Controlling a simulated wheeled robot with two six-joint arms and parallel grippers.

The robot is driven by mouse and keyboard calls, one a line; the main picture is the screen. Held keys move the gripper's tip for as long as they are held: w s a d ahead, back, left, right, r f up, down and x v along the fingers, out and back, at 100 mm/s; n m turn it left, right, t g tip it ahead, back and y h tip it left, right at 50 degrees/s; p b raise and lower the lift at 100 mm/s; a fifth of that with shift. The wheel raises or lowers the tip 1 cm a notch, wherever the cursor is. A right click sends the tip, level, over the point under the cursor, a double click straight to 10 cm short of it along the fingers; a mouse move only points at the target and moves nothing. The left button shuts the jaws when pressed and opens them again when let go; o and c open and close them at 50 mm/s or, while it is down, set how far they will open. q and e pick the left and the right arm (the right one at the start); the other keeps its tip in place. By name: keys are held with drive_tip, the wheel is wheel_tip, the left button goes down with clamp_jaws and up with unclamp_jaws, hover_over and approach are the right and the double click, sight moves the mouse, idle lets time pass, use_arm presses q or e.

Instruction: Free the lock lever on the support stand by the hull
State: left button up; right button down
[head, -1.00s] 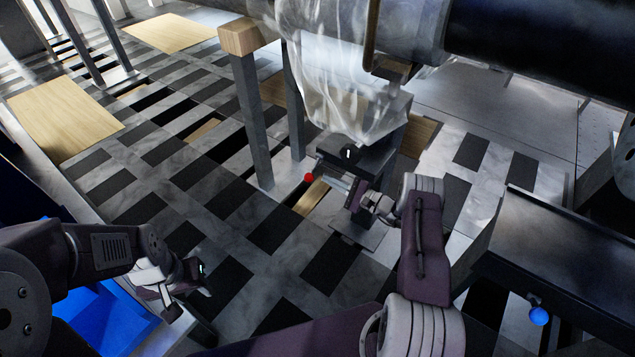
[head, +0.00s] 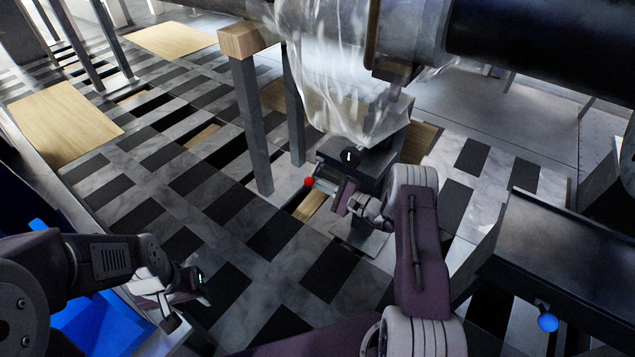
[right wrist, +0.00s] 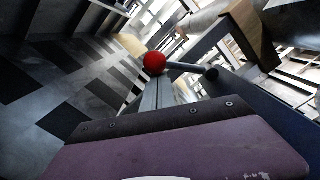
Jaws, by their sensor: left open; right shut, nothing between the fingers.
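The lock lever is a grey bar with a red ball at its end (head: 309,182), on the left side of the dark support stand (head: 372,165) below the plastic-wrapped hull (head: 345,85). In the right wrist view the red ball (right wrist: 154,63) and its grey bar stand just beyond my gripper. My right gripper (head: 343,196) is shut and empty, close beside the lever; whether it touches cannot be told. My left gripper (head: 195,283) is open and empty at the lower left, far from the stand.
A grey post with a wooden cap (head: 248,120) stands left of the stand. A dark bench (head: 560,255) with a blue ball (head: 547,322) is at the right. Wooden panels (head: 65,120) lie on the checkered floor. The floor between my arms is clear.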

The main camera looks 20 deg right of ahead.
sight(312, 183)
drive_tip(key=m+p, duration=0.1)
drive_tip(key=a+r+m+p, duration=0.1)
drive_tip(key=s+r+m+p, duration=0.1)
drive_tip(key=m+p, duration=0.1)
drive_tip(key=shift+s+a, duration=0.1)
drive_tip(key=shift+a, duration=0.15)
drive_tip(key=m, duration=0.1)
drive_tip(key=r+m+p, duration=0.1)
drive_tip(key=m+p, duration=0.1)
drive_tip(key=shift+s+a+r, duration=0.25)
drive_tip(key=shift+a+r, duration=0.05)
drive_tip(key=shift+a, duration=0.05)
drive_tip(key=r+m+p, duration=0.1)
drive_tip(key=m, duration=0.1)
drive_tip(key=r+m+p, duration=0.1)
drive_tip(key=p, duration=0.1)
drive_tip(key=shift+s+a+m+t, duration=0.2)
drive_tip(key=shift+m+t, duration=0.1)
drive_tip(key=shift+m, duration=0.1)
drive_tip(key=r+m+p, duration=0.1)
drive_tip(key=m+p, duration=0.1)
drive_tip(key=shift+r+m, duration=0.4)
drive_tip(key=shift+w+d+r, duration=0.1)
drive_tip(key=shift+w+r, duration=0.05)
